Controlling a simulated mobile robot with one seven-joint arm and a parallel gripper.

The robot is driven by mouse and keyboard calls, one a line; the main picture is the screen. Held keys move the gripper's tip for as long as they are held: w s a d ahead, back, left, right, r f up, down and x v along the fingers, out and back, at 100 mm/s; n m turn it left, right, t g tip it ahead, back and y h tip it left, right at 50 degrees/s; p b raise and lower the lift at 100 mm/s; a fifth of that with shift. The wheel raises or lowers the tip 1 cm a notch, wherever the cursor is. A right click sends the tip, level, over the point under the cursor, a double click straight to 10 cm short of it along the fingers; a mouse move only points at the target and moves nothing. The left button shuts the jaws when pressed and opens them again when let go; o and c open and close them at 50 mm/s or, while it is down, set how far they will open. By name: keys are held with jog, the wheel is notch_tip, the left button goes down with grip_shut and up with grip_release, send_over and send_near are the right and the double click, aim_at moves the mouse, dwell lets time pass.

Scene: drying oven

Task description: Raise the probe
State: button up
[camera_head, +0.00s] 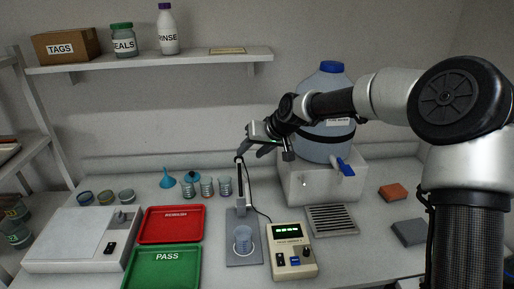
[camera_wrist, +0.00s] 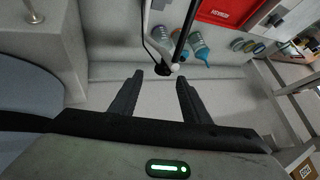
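The probe stand has a grey base plate (camera_head: 236,256) and an upright post (camera_head: 240,187) with a dark top. My gripper (camera_head: 246,148) is at the top of the post. In the wrist view the two black fingers (camera_wrist: 160,78) are apart with nothing clamped between them. A dark knob (camera_wrist: 163,70) and a pale rounded end show just beyond the fingertips.
A meter (camera_head: 291,252) with a lit green display stands right of the stand, joined by a black cable. Red (camera_head: 170,226) and green (camera_head: 160,270) trays lie left. Several small beakers stand behind. A large blue-capped carboy (camera_head: 328,130) on a white block stands right of my gripper.

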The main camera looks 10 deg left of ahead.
jog(key=v, duration=0.3)
jog(key=shift+s+d+r, duration=0.15)
jog(key=shift+r, duration=0.1)
jog(key=s+d+r+m+t+h+p, duration=0.1)
jog(key=s+d+r+h, duration=0.2)
jog(key=s+d+r, duration=0.45)
jog(key=s+d+r+m+h+p, duration=0.15)
jog(key=s+d+r, duration=0.25)
jog(key=s+d, duration=0.7)
jog(key=s+d+m+h+p, duration=0.1)
jog(key=s+d, duration=0.3)
jog(key=s, duration=0.4)
jog(key=s+d+m+h, duration=0.1)
jog(key=s+d, duration=0.3)
jog(key=s, duration=0.4)
jog(key=shift+s+d+p, duration=0.3)
jog(key=shift+s+p, duration=0.05)
jog(key=shift+p, duration=0.05)
